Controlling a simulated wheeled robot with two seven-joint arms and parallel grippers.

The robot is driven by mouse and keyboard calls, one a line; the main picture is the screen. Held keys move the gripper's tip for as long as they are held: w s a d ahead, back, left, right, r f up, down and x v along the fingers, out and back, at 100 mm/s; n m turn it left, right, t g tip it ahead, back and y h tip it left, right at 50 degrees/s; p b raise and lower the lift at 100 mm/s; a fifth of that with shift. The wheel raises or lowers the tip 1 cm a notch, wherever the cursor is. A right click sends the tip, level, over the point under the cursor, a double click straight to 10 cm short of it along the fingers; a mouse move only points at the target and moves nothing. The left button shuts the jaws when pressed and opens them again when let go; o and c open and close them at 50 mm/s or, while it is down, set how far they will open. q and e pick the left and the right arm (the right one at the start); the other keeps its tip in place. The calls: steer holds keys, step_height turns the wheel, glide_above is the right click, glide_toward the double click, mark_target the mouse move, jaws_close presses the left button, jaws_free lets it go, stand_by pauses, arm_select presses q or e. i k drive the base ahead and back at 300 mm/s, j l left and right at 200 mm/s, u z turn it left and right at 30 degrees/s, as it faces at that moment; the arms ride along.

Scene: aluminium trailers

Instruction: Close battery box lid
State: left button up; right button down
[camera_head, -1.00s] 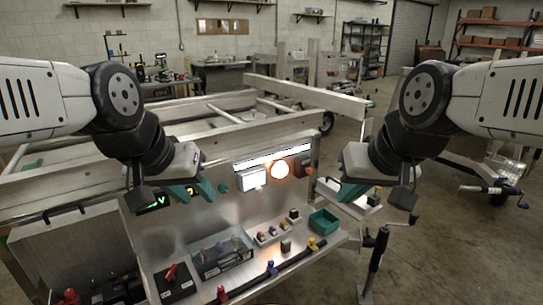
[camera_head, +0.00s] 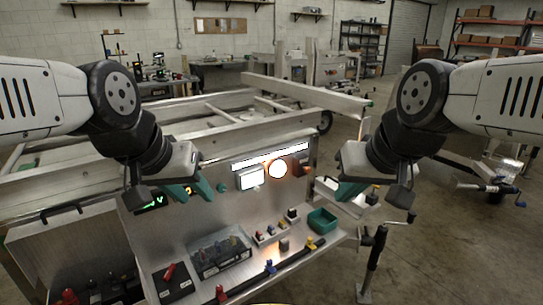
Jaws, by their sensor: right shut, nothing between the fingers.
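The battery box lid (camera_head: 75,245) is a brushed aluminium panel with a black handle (camera_head: 61,214) at its upper edge, at the lower left. It stands raised behind the open box, where red-capped battery parts (camera_head: 68,297) show at the bottom edge. The box's lower part is out of frame. My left gripper (camera_head: 191,191) hangs right of the lid and above it, clear of the handle, its teal fingers apart and empty. My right gripper (camera_head: 350,190) is shut and empty, far right of the lid, near the panel's right end.
A metal panel with a lit white lamp (camera_head: 250,178) and round light (camera_head: 277,169) stands between my grippers. Its shelf holds a clear box (camera_head: 219,253), a red-lever switch (camera_head: 172,282) and a green tray (camera_head: 322,220). A trailer frame (camera_head: 215,128) lies behind.

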mark_target(45, 247)
steer(key=u, duration=0.4)
steer(key=j+u, duration=0.15)
steer(key=u, duration=0.7)
steer(key=j+u, duration=0.1)
steer(key=u, duration=0.3)
steer(key=i+j+u, duration=0.1)
steer(key=i+u, duration=0.15)
steer(key=i, duration=0.1)
